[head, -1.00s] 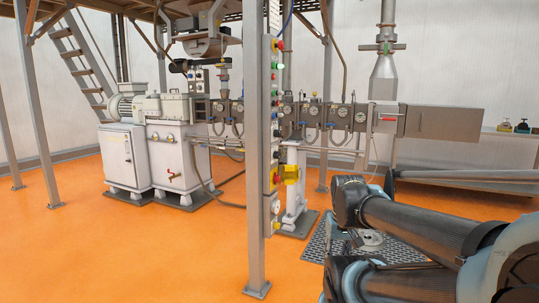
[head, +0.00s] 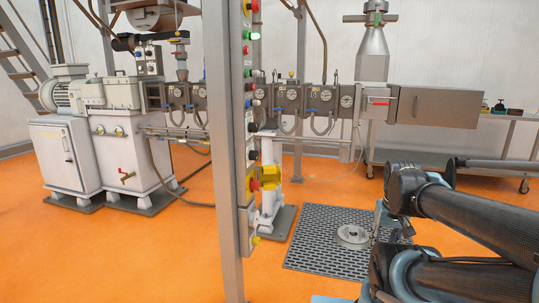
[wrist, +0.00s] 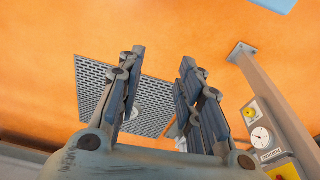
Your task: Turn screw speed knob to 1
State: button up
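A narrow control panel (head: 252,100) with buttons, lamps and knobs runs up the side of a grey post, seen nearly edge-on in the head view. Two black knobs (head: 252,141) stick out below its middle. Labels are too small to read, so I cannot tell which knob sets the screw speed. In the wrist view the panel's lower end shows a white round dial (wrist: 260,137) and a yellow piece above it. My gripper (wrist: 163,58) is open and empty, apart from the panel, with floor visible between its fingers. My gripper is not clearly visible in the head view.
The post (head: 226,180) stands on the orange floor, left of my arm. Behind it runs the extruder line with its barrel (head: 290,100) and white drive cabinets (head: 65,160). A perforated floor plate (head: 325,250) lies right of the post. A wheeled table (head: 450,150) stands at the back right.

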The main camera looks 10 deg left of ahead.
jog(key=shift+o, duration=1)
jog(key=shift+w, duration=0.1)
jog(key=o, duration=0.3)
jog(key=shift+s+r, duration=0.25)
jog(key=shift+s, duration=0.05)
notch_tip(320, 180, up, 20)
jog(key=n+g+y, duration=0.2)
jog(key=n+y, duration=1.2)
jog(key=n, duration=0.1)
send_over(258, 155)
jog(key=d, duration=1.7)
jog(key=x, duration=1.7)
jog(key=shift+s+a+f, duration=0.1)
jog(key=shift+s+a, duration=0.05)
jog(key=shift+s, duration=0.1)
jog(key=c, duration=1.1)
